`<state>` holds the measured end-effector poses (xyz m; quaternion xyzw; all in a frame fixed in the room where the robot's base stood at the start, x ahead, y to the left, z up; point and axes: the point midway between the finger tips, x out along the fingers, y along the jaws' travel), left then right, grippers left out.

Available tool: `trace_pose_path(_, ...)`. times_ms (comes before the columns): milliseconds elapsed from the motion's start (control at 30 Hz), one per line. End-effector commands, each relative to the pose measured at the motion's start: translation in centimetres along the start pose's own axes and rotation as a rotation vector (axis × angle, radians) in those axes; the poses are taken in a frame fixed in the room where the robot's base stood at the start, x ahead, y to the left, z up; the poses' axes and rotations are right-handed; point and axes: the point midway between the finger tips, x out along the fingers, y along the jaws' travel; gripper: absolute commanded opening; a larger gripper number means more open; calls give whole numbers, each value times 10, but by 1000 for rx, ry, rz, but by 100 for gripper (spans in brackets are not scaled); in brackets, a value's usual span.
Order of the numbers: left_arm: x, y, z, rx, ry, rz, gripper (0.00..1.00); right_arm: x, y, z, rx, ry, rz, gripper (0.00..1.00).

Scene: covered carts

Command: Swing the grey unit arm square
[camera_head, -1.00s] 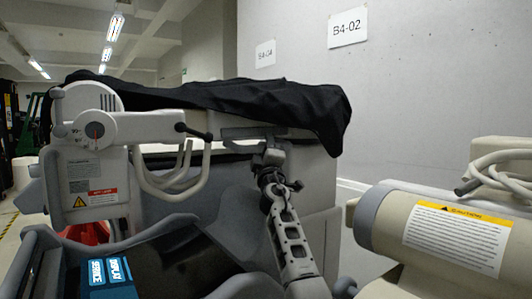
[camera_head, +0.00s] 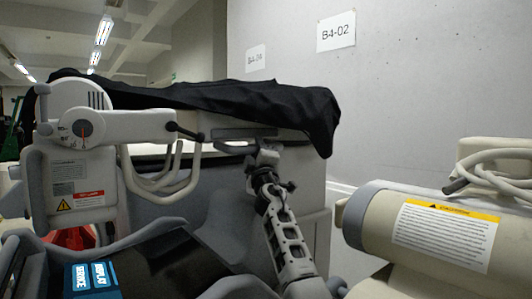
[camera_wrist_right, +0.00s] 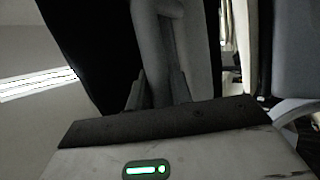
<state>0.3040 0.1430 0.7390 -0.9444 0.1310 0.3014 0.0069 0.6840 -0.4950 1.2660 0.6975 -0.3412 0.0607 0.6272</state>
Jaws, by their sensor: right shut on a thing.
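A grey arm bar (camera_head: 231,147) stands out below the edge of a black cover, in front of a grey cart body (camera_head: 300,165). My right gripper (camera_head: 264,157) is at the bar's right end, reaching up from below. In the right wrist view, its two fingers (camera_wrist_right: 158,92) sit either side of a grey bar (camera_wrist_right: 160,50) and are shut on it. The fingertips' exact contact is dark and hard to see. My left gripper is not in view.
A black cover (camera_head: 240,105) drapes over the cart. At left is a pale unit with a round dial (camera_head: 82,128) and a black-tipped lever (camera_head: 187,132). A wall (camera_head: 420,90) rises behind.

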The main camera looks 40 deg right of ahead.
Motion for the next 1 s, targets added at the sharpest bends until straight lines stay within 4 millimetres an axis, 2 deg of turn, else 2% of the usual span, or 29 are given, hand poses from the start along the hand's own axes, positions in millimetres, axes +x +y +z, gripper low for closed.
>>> trace_pose_path(67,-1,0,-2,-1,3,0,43,0,0,5,7,-15,0,0)
trace_pose_path(100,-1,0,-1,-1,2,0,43,0,0,5,7,-15,0,25)
trace_pose_path(167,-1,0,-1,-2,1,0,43,0,0,5,7,-14,0,41)
trace_pose_path(200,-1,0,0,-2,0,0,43,0,0,4,6,-13,0,43)
trace_pose_path(500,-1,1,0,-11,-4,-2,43,-1,1,3,2,-9,1,43)
trace_pose_path(667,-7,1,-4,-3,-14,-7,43,-10,2,2,0,-7,0,43)
trace_pose_path(767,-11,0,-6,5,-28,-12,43,-23,4,2,0,-6,-1,43)
trace_pose_path(1000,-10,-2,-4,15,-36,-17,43,-77,0,2,0,-6,-2,43)
